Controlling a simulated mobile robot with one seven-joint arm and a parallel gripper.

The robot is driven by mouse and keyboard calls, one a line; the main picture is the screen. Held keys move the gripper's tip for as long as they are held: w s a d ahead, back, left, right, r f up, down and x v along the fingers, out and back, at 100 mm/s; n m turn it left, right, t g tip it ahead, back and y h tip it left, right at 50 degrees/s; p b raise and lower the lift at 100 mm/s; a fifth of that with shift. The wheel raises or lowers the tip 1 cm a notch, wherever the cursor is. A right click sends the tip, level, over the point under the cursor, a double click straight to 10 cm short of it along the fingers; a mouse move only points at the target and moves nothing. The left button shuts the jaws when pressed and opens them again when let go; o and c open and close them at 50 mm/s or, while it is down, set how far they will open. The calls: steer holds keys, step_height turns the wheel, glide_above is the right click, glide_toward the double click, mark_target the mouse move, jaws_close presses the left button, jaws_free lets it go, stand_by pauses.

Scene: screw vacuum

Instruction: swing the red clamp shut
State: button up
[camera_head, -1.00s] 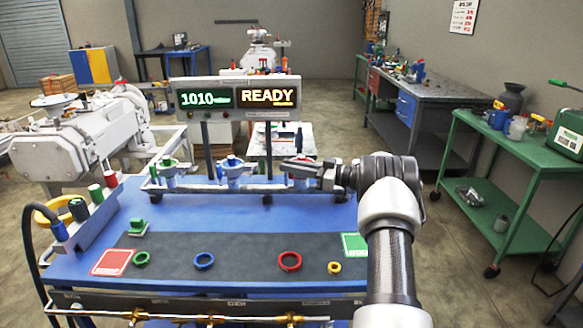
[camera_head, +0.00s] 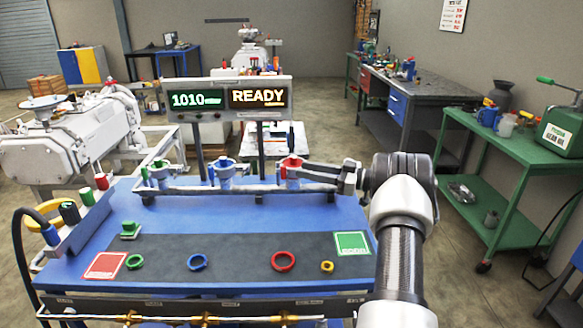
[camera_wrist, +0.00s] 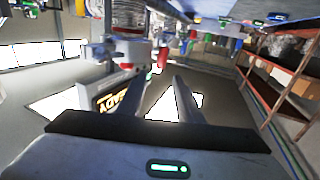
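The red clamp (camera_head: 291,163) sits at the right end of the pipe rail at the back of the blue bench. Its red upper part shows just left of my gripper's tips. In the wrist view a red band of it (camera_wrist: 131,32) shows beyond the fingers on a grey fitting. My gripper (camera_head: 312,172) reaches in from the right, with its fingers close to the clamp. In the wrist view the two fingers (camera_wrist: 150,88) stand apart with a gap between them. I cannot tell whether they touch the clamp. The gripper hides part of its right side.
A blue clamp (camera_head: 225,166) and a green clamp (camera_head: 160,172) stand left along the rail. The display (camera_head: 229,99) reads 1010 and READY behind them. Colored rings, including a red ring (camera_head: 283,261), lie on the dark mat.

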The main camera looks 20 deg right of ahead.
steer(key=v, duration=0.9)
